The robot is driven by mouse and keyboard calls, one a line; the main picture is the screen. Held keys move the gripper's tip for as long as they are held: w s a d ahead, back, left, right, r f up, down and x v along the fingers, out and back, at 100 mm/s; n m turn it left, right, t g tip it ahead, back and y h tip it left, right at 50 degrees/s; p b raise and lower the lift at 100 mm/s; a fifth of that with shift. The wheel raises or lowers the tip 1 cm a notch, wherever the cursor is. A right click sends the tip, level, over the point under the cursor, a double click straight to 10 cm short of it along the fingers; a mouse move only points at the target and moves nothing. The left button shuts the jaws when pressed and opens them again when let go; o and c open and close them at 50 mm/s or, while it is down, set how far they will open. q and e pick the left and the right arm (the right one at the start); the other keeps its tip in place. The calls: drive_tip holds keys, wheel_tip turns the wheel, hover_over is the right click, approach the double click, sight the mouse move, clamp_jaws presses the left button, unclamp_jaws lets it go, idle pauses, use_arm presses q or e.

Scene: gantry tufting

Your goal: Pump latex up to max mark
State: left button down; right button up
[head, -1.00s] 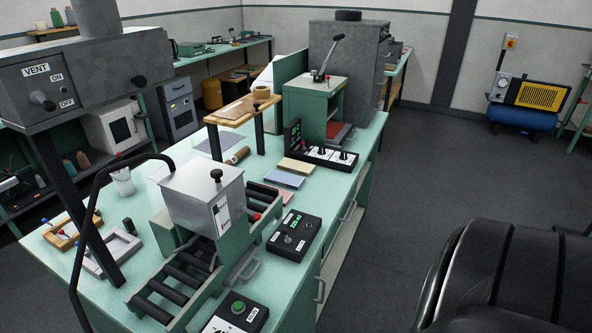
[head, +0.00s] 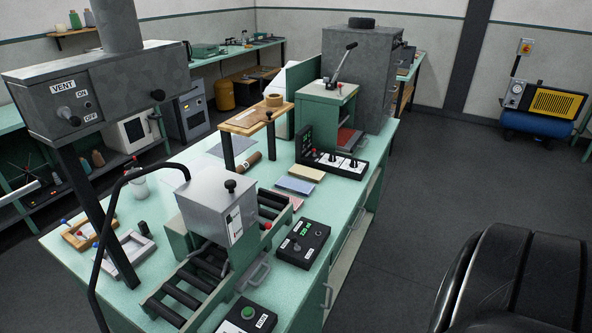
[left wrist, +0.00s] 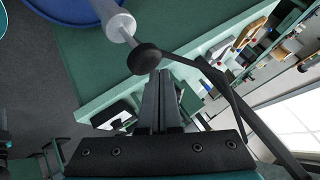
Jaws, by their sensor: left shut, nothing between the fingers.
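A blue drum (left wrist: 62,8) shows at the top left of the left wrist view, partly cut off. A pale rod (left wrist: 116,22) ending in a round black knob (left wrist: 145,59) reaches from beside the drum toward my fingers. My left gripper (left wrist: 165,78) is shut and empty, with its tips close by the knob; I cannot tell whether they touch. In the head view, a grey metal tank (head: 207,205) stands on the bench over black rollers, with a white marked strip (head: 235,224) on its side. A black hose (head: 120,185) curves from it down to the left. My right gripper is not in view.
The green bench (head: 275,205) carries a control box (head: 303,243), a green-button box (head: 247,318) and a lever press (head: 328,105). A grey vent hood (head: 100,85) overhangs the left side.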

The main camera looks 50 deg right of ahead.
use_arm(q)
drive_tip(key=shift+r+p, duration=2.25)
drive_tip(key=shift+r, duration=0.55)
drive_tip(key=shift+f, duration=0.1)
